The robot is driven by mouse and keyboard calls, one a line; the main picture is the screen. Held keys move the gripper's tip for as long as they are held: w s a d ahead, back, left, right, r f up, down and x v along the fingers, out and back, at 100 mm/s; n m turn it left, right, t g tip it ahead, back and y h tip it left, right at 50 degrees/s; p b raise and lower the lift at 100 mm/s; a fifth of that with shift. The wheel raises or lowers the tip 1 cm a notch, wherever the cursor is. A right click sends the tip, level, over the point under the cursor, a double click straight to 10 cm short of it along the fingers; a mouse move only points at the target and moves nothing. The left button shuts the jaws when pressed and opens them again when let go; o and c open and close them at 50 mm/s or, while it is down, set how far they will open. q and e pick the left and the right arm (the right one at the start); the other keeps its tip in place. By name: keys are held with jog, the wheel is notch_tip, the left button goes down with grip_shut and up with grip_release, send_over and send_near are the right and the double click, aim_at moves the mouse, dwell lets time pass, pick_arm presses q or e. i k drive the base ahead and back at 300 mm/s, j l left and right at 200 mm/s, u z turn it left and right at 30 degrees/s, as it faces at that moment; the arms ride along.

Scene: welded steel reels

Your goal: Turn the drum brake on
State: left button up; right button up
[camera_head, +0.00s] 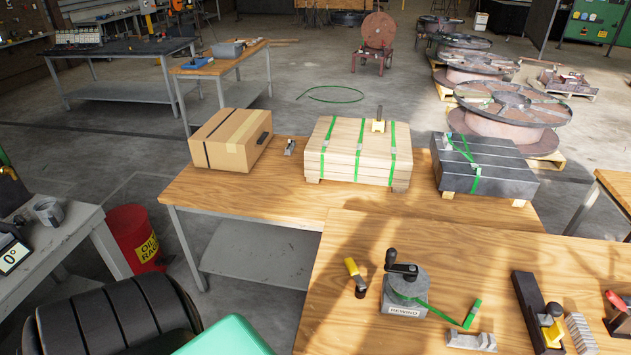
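I cannot tell for sure which thing is the drum brake. A grey housing (405,296) with a black crank handle on top and a label that seems to read "REWIND" stands on the near wooden table (440,252). A green strap (440,312) runs from it to the right. A red-handled device (618,302) is cut off at the right edge. A large black ribbed cylinder (112,318) fills the lower left; I cannot tell whether it is a drum or part of me. Neither gripper is in view.
A yellow-handled tool (354,274), a grey metal block (470,341) and a long black bar tool (530,305) lie on the near table. Behind stand a cardboard box (228,140), a strapped wooden stack (345,160) and a dark stack (490,165). Large reels (510,112) stand on the floor.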

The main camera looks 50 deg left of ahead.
aim_at(350, 264)
jog(key=u, duration=1.15)
